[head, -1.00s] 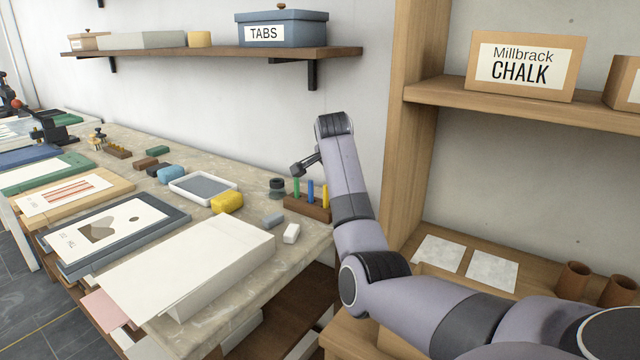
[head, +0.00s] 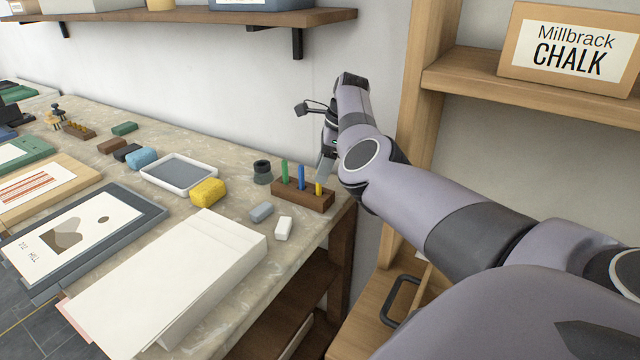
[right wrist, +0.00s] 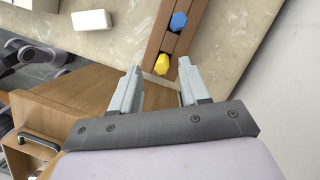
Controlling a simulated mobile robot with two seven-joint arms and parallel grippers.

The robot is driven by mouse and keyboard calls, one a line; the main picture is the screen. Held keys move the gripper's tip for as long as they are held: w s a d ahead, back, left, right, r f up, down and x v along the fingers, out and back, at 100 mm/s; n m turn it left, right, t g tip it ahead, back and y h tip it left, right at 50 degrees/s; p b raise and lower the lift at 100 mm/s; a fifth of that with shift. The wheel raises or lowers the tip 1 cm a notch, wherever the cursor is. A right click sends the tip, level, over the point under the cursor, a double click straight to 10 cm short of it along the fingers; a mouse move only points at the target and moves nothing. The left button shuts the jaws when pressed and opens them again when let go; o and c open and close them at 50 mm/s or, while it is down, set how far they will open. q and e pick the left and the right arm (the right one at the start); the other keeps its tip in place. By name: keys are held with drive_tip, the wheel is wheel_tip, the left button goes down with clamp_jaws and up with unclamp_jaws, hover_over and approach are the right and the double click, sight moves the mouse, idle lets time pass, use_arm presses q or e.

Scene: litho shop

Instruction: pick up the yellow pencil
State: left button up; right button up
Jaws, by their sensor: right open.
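The yellow pencil (head: 319,187) stands upright at the right end of a wooden block (head: 290,195), beside a blue pencil (head: 301,176) and a green pencil (head: 284,172). My right gripper (head: 325,168) is at the yellow pencil, partly hidden behind its own arm. In the right wrist view, my right gripper (right wrist: 160,66) is open. The yellow pencil's end (right wrist: 161,65) shows in the gap between its fingertips, with no visible grip on it. The blue pencil (right wrist: 178,21) is just beyond. My left gripper is not in view.
A dark round pot (head: 262,172) stands left of the block. A grey block (head: 261,212) and a white block (head: 283,228) lie in front. A wooden shelf unit (head: 440,75) rises to the right. The bench's right edge is close to the block.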

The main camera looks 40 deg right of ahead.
sight(319, 188)
drive_tip(key=shift+x, duration=2.35)
drive_tip(key=shift+w, duration=0.15)
drive_tip(key=shift+r, duration=0.1)
clamp_jaws()
